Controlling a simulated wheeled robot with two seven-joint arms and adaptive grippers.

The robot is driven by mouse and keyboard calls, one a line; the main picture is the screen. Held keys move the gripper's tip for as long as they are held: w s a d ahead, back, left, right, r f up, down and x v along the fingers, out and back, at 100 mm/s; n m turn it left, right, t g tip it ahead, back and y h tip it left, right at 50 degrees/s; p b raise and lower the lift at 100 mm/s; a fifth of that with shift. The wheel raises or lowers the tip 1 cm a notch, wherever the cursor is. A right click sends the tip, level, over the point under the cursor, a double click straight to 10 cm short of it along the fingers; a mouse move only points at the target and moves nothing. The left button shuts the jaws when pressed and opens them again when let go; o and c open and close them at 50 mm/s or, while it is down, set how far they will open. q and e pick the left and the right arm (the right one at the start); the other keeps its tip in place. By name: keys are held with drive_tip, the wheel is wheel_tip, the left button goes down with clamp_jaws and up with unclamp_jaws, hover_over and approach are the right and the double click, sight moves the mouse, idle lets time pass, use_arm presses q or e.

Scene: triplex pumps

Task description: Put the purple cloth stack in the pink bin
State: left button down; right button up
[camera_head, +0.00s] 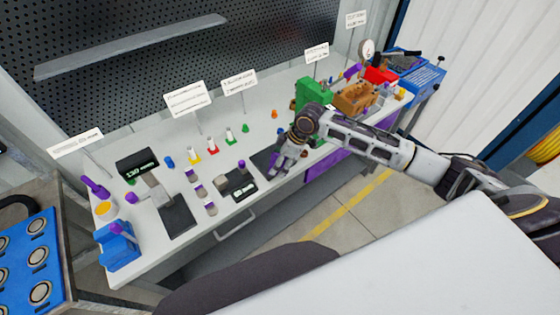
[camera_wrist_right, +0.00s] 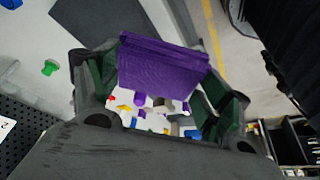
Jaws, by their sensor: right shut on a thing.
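The purple cloth stack (camera_wrist_right: 162,68) shows large in the right wrist view, gripped between the two dark green finger pads. Its layered edge faces the camera. My right gripper (camera_head: 280,166) is shut on it. In the head view this gripper points down over the front part of the workbench, in front of a green block-shaped machine. The stack is mostly hidden by the gripper there. I see no pink bin in either view. My left gripper is not in view.
The white workbench (camera_head: 140,253) holds a dark display box (camera_head: 137,163), blue block (camera_head: 120,247), green machine (camera_head: 314,93) and brown block (camera_head: 356,98), plus several small colored parts. Purple panels (camera_head: 325,168) are on its front. Open floor with a yellow line (camera_head: 345,207) lies in front.

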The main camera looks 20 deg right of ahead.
drive_tip(key=shift+s+f, duration=0.15)
drive_tip(key=shift+s, duration=0.1)
drive_tip(key=shift+s+f+m, duration=0.15)
drive_tip(key=shift+s+m, duration=0.05)
drive_tip(key=shift+m, duration=0.1)
drive_tip(key=shift+s+f+m, duration=0.15)
drive_tip(key=shift+f+m, duration=0.25)
drive_tip(key=shift+f, duration=0.1)
drive_tip(key=shift+s+f+m+t+h, duration=0.3)
drive_tip(key=shift+s+f+m+h, duration=0.15)
drive_tip(key=shift+f+m, duration=0.25)
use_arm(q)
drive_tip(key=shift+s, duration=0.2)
use_arm(e)
drive_tip(key=s+f+m+t+h, duration=0.1)
drive_tip(key=s+f+m+h, duration=0.2)
drive_tip(key=f+m, duration=0.6)
drive_tip(key=shift+s+d+f+t, duration=0.2)
drive_tip(key=shift+s+d+t, duration=0.15)
drive_tip(key=shift+s, duration=0.65)
drive_tip(key=shift+d, duration=0.1)
